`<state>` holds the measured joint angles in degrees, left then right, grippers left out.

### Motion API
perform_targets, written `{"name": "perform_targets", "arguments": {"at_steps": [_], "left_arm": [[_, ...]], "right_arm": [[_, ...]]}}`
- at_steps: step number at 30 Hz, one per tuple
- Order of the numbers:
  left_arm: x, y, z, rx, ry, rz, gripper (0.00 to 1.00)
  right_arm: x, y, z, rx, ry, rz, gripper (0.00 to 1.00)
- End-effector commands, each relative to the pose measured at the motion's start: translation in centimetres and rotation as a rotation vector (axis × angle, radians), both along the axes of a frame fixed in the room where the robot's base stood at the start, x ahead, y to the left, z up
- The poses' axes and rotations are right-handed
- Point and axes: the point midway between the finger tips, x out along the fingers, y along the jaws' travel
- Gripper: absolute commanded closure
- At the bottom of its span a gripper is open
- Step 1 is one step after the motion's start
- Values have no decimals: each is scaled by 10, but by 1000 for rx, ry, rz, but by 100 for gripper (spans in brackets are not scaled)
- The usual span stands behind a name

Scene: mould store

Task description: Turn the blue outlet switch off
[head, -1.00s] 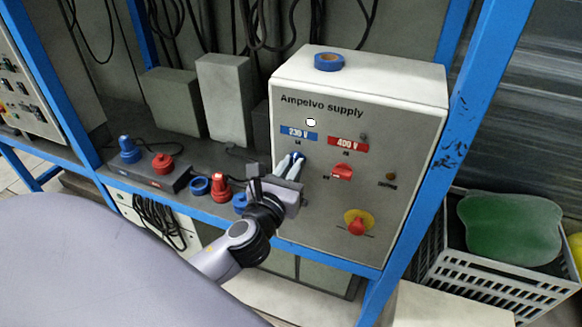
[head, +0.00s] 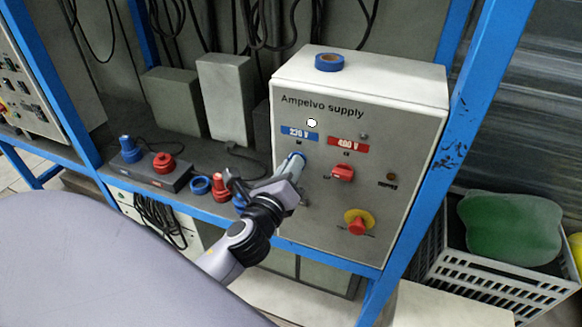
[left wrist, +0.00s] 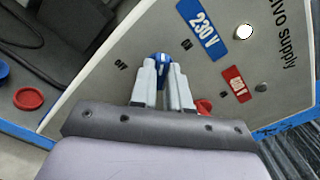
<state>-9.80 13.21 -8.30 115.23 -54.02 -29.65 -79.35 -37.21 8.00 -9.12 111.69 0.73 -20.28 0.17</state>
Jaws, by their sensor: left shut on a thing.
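The blue switch (left wrist: 160,60) sits below the blue 230 V label (left wrist: 203,30) on the supply box. ON and OFF marks show near it in the left wrist view. My left gripper (left wrist: 162,80) is shut on the switch, one finger on either side of it, with its upper end showing between the tips. In the head view, my left gripper (head: 294,165) reaches the panel from the lower left and hides most of the switch. I cannot tell its exact angle. My right gripper is not in view.
The supply box (head: 350,100) also carries a red 400 V switch (head: 343,173) and a red knob on a yellow plate (head: 357,224). A white lamp (head: 311,122) glows above the 230 V label. Blue tape (head: 329,62) lies on top. Blue frame posts (head: 462,130) stand close on the right.

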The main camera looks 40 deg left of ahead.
Motion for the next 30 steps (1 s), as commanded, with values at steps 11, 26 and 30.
{"name": "perform_targets", "arguments": {"at_steps": [11, 26, 30], "left_arm": [[0, 1, -1, -352, -86, 1, 100], [0, 2, -2, -750, -182, 3, 100], [0, 3, -2, -816, -198, 2, 100]], "right_arm": [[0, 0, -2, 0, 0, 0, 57], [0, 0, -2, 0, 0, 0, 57], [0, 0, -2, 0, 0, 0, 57]]}}
